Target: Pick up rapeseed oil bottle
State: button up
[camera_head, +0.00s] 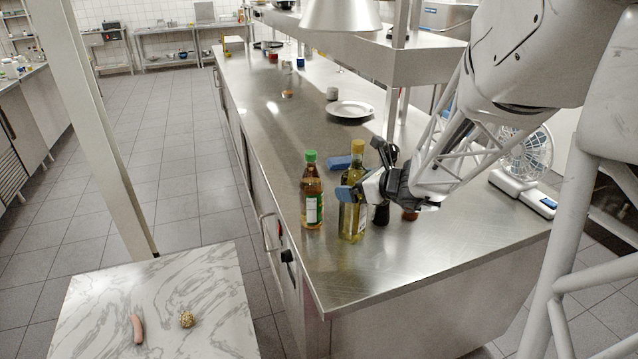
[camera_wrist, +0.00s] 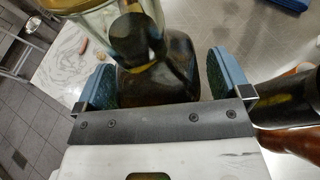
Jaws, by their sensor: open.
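A clear bottle of yellow oil with a yellow cap (camera_head: 352,218), which looks like the rapeseed oil bottle, stands upright on the steel counter. In the wrist view a glass bottle with a yellowish cap (camera_wrist: 98,15), apparently the same one, shows at the top left. My gripper (camera_head: 366,175) is open beside and partly in front of its upper body in the head view. In the wrist view a dark bottle (camera_wrist: 160,82) lies in line between the blue finger pads (camera_wrist: 158,84); I cannot tell whether they touch it.
A green-capped bottle (camera_head: 312,195) stands left of the oil. A dark item (camera_head: 381,214) and a reddish-brown one (camera_head: 410,214) stand under my gripper. A blue item (camera_head: 339,162) lies behind. A plate (camera_head: 350,109) and a fan (camera_head: 522,160) are farther off. The counter front is clear.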

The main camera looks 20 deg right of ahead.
dwell(0.5)
grip_shut()
dwell(0.4)
